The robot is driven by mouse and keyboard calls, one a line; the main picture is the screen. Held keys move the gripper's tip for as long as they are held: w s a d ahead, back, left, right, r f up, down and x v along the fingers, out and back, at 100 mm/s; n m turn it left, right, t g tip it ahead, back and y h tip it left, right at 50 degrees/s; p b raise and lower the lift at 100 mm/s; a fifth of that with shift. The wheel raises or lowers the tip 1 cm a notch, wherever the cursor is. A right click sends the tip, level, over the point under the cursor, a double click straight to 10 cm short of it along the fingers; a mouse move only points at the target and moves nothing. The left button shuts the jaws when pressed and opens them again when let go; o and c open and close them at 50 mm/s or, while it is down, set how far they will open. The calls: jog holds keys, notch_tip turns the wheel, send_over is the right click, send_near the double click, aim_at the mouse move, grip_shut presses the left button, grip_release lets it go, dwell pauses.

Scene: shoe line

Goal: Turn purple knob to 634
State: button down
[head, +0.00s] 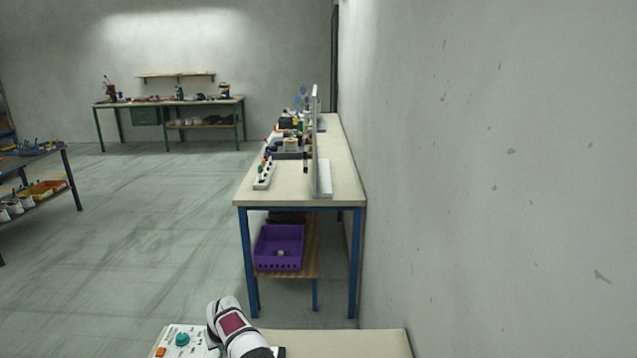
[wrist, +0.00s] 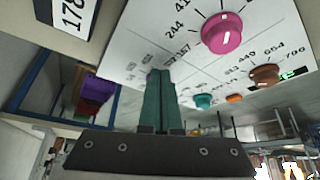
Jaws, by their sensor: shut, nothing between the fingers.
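My gripper (wrist: 160,74) is shut and empty; its two green fingers lie together in front of the white control panel (wrist: 150,35). A brown knob (wrist: 265,76) sits near 449 and what looks like 654. A teal knob (wrist: 203,101) is lower; it also shows in the head view (head: 183,340). I cannot read 634.
An orange button (wrist: 235,98) is beside the teal knob. A label reading 178 (wrist: 74,14) is at upper left. In the head view, a blue-legged bench (head: 343,185) with a purple crate (head: 279,248) beneath stands ahead, along the right wall.

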notch_tip(320, 180, up, 6)
jog(key=s+d+r+m+g+h, duration=0.1)
jog(key=s+d+r+m, duration=0.2)
jog(key=s+d+r, duration=0.6)
jog(key=s+d+r+m+g, duration=0.1)
jog(key=s+d+r+m, duration=0.2)
jog(key=s+d+r, duration=0.65)
jog(key=s+d+f+m+g, duration=0.1)
jog(key=s+d+f+m, duration=0.1)
jog(key=s, duration=0.7)
jog(key=s+d+f+m+g, duration=0.1)
jog(key=s+d+f, duration=0.1)
jog(key=s+d, duration=0.3)
jog(key=s+d+f+m+g, duration=0.1)
jog(key=s+d, duration=0.3)
jog(key=s, duration=0.8)
jog(key=shift+s+f+m, duration=0.4)
jog(key=shift+f+m, duration=0.35)
jog(key=shift+m, duration=0.05)
